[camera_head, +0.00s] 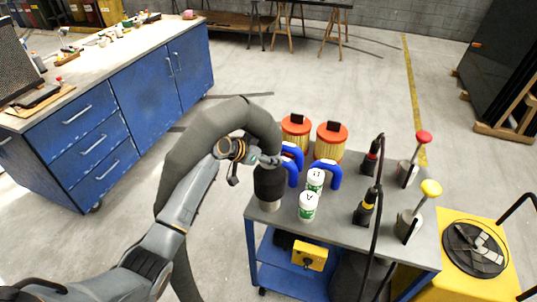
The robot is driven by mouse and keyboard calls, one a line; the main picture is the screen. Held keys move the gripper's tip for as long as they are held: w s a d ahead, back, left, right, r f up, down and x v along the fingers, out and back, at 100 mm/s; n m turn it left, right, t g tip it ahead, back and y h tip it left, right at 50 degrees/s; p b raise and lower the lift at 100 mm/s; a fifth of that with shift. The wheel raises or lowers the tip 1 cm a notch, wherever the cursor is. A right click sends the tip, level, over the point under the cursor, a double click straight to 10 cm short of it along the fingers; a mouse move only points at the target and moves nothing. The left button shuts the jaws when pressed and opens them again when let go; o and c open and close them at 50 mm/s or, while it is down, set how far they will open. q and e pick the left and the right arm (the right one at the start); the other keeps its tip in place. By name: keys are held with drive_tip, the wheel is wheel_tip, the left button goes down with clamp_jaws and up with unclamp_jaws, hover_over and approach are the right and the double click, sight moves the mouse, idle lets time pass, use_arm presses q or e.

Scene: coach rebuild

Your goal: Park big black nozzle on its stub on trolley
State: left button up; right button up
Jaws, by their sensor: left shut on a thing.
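The big black nozzle (269,186) is upright at the left front corner of the grey-topped trolley (335,218). A thick grey hose (205,140) arches over to its top. A short pale metal piece, apparently the stub (269,206), shows directly below the nozzle; I cannot tell whether the nozzle is seated on it or just above. My left gripper (268,160) is shut at the nozzle's top, where the hose joins it; its fingers are small and partly hidden. My right gripper is not in view.
Close right of the nozzle stand blue curved handles (326,171), two white bottles (307,206) and orange-lidded canisters (331,138). Black-hosed tools (365,207) and red- and yellow-knobbed holders (410,222) fill the trolley's right. A blue workbench (140,88) stands left, with open floor between.

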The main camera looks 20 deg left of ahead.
use_arm(q)
drive_tip(key=shift+w+r, duration=0.1)
drive_tip(key=shift+f+b, duration=1.05)
drive_tip(key=shift+f, duration=0.35)
drive_tip(key=shift+f+b, duration=1)
drive_tip(key=shift+f, duration=0.45)
drive_tip(key=shift+f+b, duration=0.85)
drive_tip(key=shift+f, duration=0.35)
